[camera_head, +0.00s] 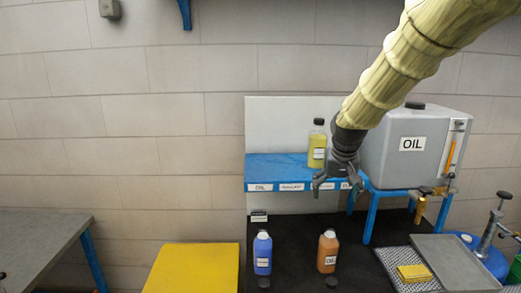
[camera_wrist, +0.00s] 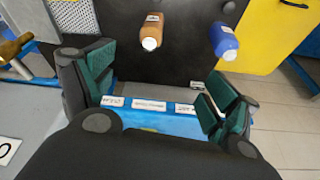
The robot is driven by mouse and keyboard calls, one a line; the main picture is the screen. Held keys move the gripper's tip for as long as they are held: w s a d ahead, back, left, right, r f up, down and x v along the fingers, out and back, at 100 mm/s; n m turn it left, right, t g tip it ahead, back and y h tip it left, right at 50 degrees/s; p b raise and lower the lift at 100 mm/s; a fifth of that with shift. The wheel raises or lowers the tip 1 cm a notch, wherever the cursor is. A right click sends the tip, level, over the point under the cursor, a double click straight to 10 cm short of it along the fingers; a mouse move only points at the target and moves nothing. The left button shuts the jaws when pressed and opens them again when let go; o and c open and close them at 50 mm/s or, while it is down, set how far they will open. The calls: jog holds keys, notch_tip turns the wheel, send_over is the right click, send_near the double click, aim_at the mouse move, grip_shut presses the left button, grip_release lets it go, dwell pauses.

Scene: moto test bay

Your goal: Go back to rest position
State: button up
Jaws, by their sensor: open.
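My gripper (camera_head: 335,187) hangs from my sleeved arm in front of the blue shelf (camera_head: 290,169). In the wrist view my gripper (camera_wrist: 160,100) has its green-padded fingers wide apart with nothing between them. The labelled front edge of the shelf shows beyond the fingers. A bottle of yellow liquid (camera_head: 317,150) stands upright on the shelf, just left of my gripper and apart from it as far as I can tell. A blue bottle (camera_head: 262,254) and an orange bottle (camera_head: 327,252) stand on the dark bench below.
A grey OIL tank (camera_head: 410,150) with a brass tap (camera_head: 421,205) stands right of my gripper. A grey tray (camera_head: 455,262) and a yellow cloth (camera_head: 414,273) lie below it. A yellow cabinet (camera_head: 190,268) and a grey table (camera_head: 35,240) are left. The wall area at left is clear.

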jog(key=s+f+g+b, duration=0.1)
jog(key=s+f, duration=0.3)
jog(key=f, duration=0.8)
jog(key=s+f, duration=0.5)
jog(key=f, duration=0.8)
jog(key=s+f+g+b, duration=0.1)
jog(key=s+f, duration=0.3)
jog(key=f, duration=0.8)
jog(key=s+f+b, duration=0.1)
jog(key=s+f, duration=0.6)
jog(key=s, duration=0.4)
jog(key=s+f+n+g+b, duration=0.1)
jog(key=s+f, duration=0.6)
jog(key=s, duration=0.4)
jog(key=s+d+f+b, duration=0.1)
jog(key=s+f, duration=0.6)
jog(key=s, duration=0.4)
jog(key=shift+s+n+g+y, duration=0.3)
jog(key=shift+s, duration=0.1)
jog(key=shift+f, duration=0.1)
